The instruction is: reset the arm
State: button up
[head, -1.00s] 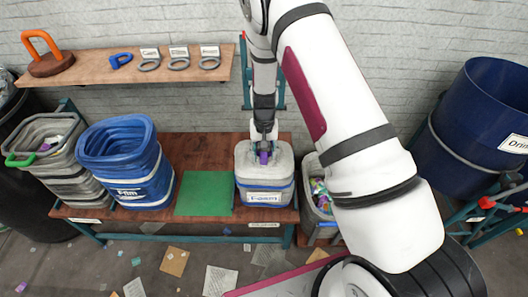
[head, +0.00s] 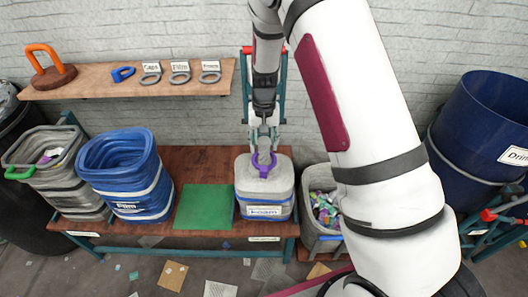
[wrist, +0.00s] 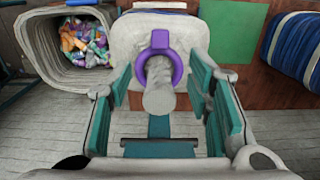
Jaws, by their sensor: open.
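My gripper (head: 264,140) is open above a grey lidded container (head: 265,208) with a blue band and a label. A purple ring-shaped tag (head: 263,165) is at the container's top, just below the fingers. In the wrist view the purple ring (wrist: 160,58) lies between and beyond the spread teal-padded fingers (wrist: 170,105), with a pale rounded piece in front of its opening. I cannot tell whether a finger touches the ring.
A green mat (head: 204,199) and blue bin (head: 125,175) are left of the container on the brown bench (head: 185,160). An open grey bin (head: 318,238) of colourful scraps stands right. A shelf (head: 110,87) with hooks and labelled rings is on the wall.

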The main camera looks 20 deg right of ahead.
jog(key=shift+r, duration=0.4)
jog(key=shift+r, duration=0.1)
jog(key=s+r+n+t, duration=0.1)
jog(key=s+r, duration=0.2)
jog(key=r, duration=0.4)
jog(key=s+r+t+y, duration=0.1)
jog(key=s+r, duration=0.3)
jog(key=r, duration=0.4)
jog(key=s+r+n+t, duration=0.1)
jog(key=s+r, duration=0.2)
jog(key=r, duration=0.4)
jog(key=s+r+t, duration=0.1)
jog(key=s+r, duration=0.2)
jog(key=s, duration=0.3)
jog(key=s+r+n, duration=0.1)
jog(key=s+r, duration=0.1)
jog(key=s, duration=0.4)
jog(key=s+r+t+h, duration=0.1)
jog(key=s+r, duration=0.2)
jog(key=s, duration=0.4)
jog(key=shift+r+n+t, duration=0.3)
